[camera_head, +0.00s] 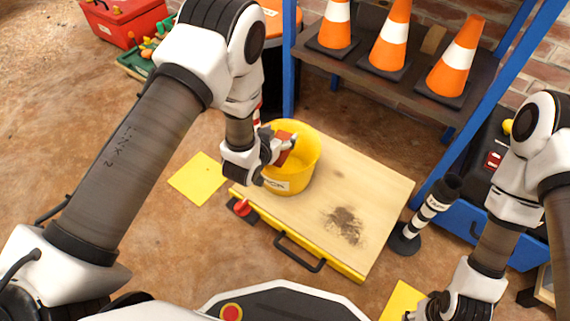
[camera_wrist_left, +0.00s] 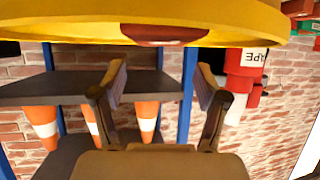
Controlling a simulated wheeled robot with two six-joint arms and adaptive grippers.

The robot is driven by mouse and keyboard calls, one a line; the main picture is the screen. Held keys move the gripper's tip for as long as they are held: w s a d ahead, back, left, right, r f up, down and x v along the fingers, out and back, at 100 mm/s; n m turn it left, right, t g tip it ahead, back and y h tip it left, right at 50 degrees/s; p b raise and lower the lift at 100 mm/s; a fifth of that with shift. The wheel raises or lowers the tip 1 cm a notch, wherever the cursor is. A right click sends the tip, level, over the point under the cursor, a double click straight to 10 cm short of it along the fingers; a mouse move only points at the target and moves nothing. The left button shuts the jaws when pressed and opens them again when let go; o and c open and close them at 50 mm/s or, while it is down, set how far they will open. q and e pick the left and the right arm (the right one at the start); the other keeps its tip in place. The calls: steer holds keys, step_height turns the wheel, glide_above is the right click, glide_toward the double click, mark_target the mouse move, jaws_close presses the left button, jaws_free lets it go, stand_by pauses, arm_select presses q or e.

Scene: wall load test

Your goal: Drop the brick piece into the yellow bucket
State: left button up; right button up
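The yellow bucket (camera_head: 306,166) stands on a wooden board. The reddish brick piece (camera_head: 285,150) shows within the bucket's opening, just beyond my left gripper (camera_head: 279,148). In the left wrist view, which is upside down, the two fingers of my left gripper (camera_wrist_left: 160,82) are spread with nothing between them. The bucket's rim (camera_wrist_left: 90,24) fills the top there, and a red-brown part of the brick piece (camera_wrist_left: 165,33) shows against its yellow inside. I cannot tell whether it rests on the bottom. My right gripper (camera_head: 428,308) is low at the right, partly hidden.
The wooden board (camera_head: 375,190) has a black handle and a dark stain. A shelf with several traffic cones (camera_head: 390,40) stands behind. A striped post (camera_head: 428,212) is right of the board. Yellow sheets (camera_head: 198,178) lie on the floor. A red toolbox (camera_head: 125,20) is at the back left.

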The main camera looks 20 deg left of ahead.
arm_select(q)
steer(key=shift+s, duration=0.1)
steer(key=v, duration=1.1)
steer(key=shift+s+r, duration=0.15)
steer(key=shift+s, duration=0.25)
